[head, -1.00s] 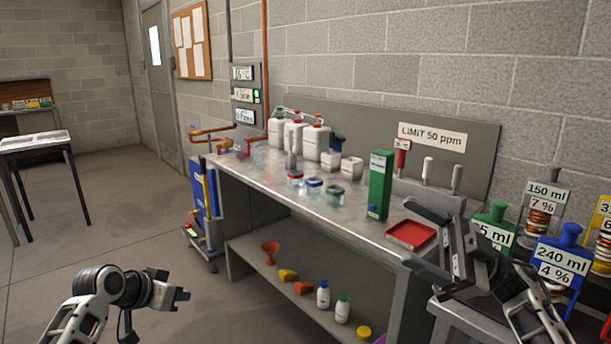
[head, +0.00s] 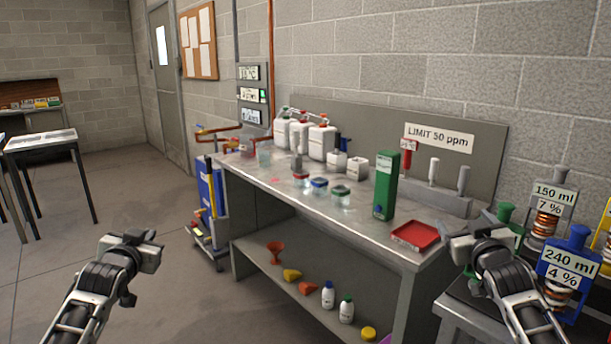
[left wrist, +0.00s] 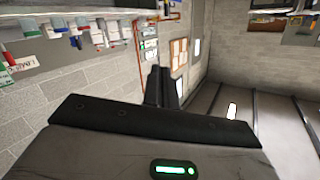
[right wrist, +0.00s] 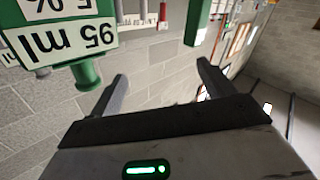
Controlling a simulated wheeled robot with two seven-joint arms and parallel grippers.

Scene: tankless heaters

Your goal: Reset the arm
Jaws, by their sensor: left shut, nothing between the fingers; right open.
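My left arm comes in from the lower left of the head view. Its gripper (head: 134,238) is in free air over the floor, left of the workbench. In the left wrist view its two fingers (left wrist: 160,84) are together with nothing between them. My right arm rises at the lower right of the head view. Its gripper (head: 478,240) is in front of the bench's right end, near the red tray. In the right wrist view its fingers (right wrist: 160,85) stand wide apart and hold nothing.
The steel workbench (head: 262,188) carries white jugs, small jars, a green box (head: 385,185) and a red tray (head: 416,235). Labelled containers, including a blue one (head: 568,262), crowd the right side.

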